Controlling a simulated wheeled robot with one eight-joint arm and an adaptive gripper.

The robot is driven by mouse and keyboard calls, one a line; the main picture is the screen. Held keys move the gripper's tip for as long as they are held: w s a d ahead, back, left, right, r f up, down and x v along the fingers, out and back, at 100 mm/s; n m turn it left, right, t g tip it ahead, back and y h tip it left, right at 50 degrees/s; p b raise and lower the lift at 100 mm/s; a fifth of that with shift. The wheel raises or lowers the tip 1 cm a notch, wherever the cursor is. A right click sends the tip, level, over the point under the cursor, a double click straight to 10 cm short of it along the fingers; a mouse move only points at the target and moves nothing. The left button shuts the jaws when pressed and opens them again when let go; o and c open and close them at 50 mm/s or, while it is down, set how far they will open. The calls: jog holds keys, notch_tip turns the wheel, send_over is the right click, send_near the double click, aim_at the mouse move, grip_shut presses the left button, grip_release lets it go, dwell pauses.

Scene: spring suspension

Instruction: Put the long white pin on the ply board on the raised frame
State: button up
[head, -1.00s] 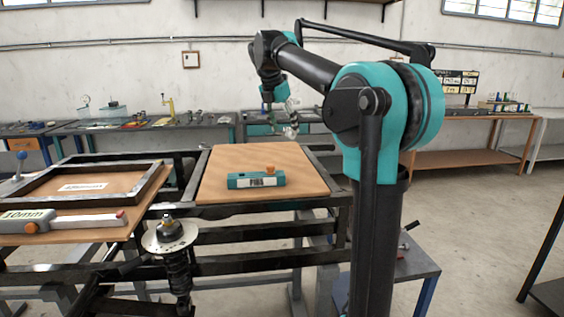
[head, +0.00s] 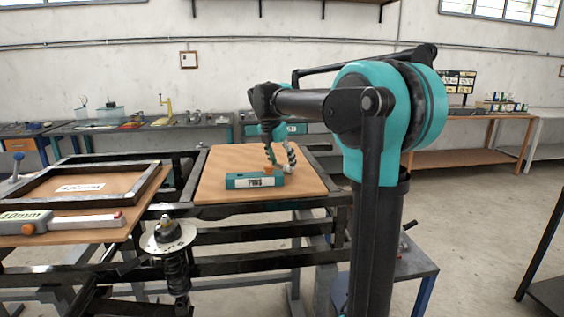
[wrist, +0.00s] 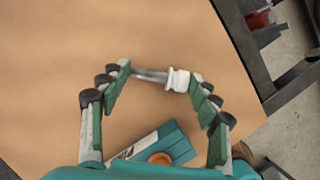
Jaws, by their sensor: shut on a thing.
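The ply board (head: 222,165) lies on the raised dark frame (head: 343,199), and its bare wood also fills much of the wrist view (wrist: 60,60). My gripper (head: 280,164) is low over the board, just behind and right of the teal box. In the wrist view my gripper (wrist: 160,76) is shut on the white pin (wrist: 178,80), its fingertips at the two ends. The pin has a white head at the right and a grey shaft to the left. The pin is not clear in the head view. I cannot tell whether it touches the board.
A teal box (head: 236,182) with a white label and an orange knob (wrist: 160,158) stands on the board close to my gripper. A second board with a dark rectangular frame (head: 97,171) lies at the left. A spring strut (head: 175,262) stands in front. The board's left part is clear.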

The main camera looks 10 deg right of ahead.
jog(key=o, duration=1.3)
jog(key=shift+f, duration=0.1)
jog(key=v, duration=1.2)
